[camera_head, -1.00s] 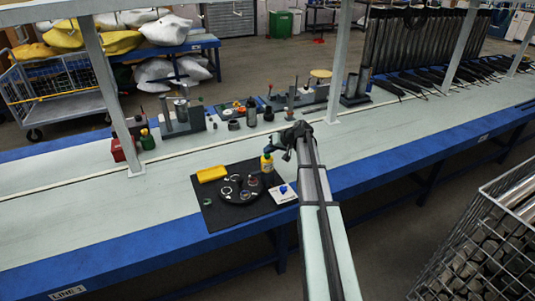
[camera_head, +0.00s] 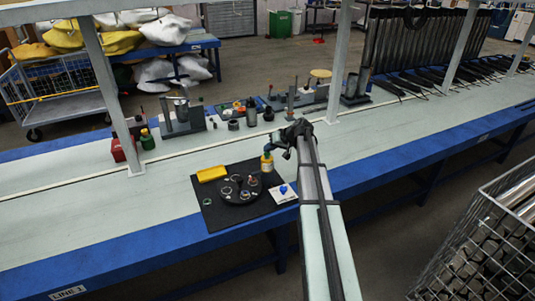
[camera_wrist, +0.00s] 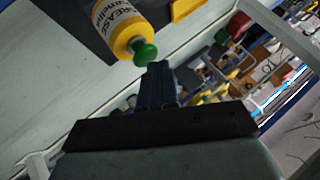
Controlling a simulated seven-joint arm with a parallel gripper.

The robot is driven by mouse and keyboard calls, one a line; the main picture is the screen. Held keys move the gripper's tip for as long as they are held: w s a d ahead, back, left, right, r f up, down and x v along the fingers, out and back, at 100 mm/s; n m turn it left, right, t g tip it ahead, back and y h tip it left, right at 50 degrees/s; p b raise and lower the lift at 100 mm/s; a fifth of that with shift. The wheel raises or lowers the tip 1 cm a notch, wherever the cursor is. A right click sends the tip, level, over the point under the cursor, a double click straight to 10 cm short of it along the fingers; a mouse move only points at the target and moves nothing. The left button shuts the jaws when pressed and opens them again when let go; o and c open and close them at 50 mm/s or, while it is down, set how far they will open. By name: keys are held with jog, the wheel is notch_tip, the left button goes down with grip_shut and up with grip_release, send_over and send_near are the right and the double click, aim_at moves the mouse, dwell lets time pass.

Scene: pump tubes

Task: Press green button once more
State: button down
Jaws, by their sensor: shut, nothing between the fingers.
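A yellow and white grease bottle (camera_head: 267,166) with a green button (camera_wrist: 145,53) on its end stands on the black mat (camera_head: 215,218). In the wrist view the bottle (camera_wrist: 115,22) is at the top, with its label partly visible. My gripper (camera_wrist: 158,68) is shut and empty, its dark fingertips right beside the green button in the picture. I cannot tell whether they touch it. In the head view my gripper (camera_head: 270,149) is at the top of the bottle, and the button is not clearly seen.
A red box (camera_head: 123,149) and a green bottle (camera_head: 147,140) stand farther left.

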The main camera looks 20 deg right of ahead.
aim_at(269, 154)
jog(key=shift+r, duration=0.15)
jog(key=shift+r, duration=2.85)
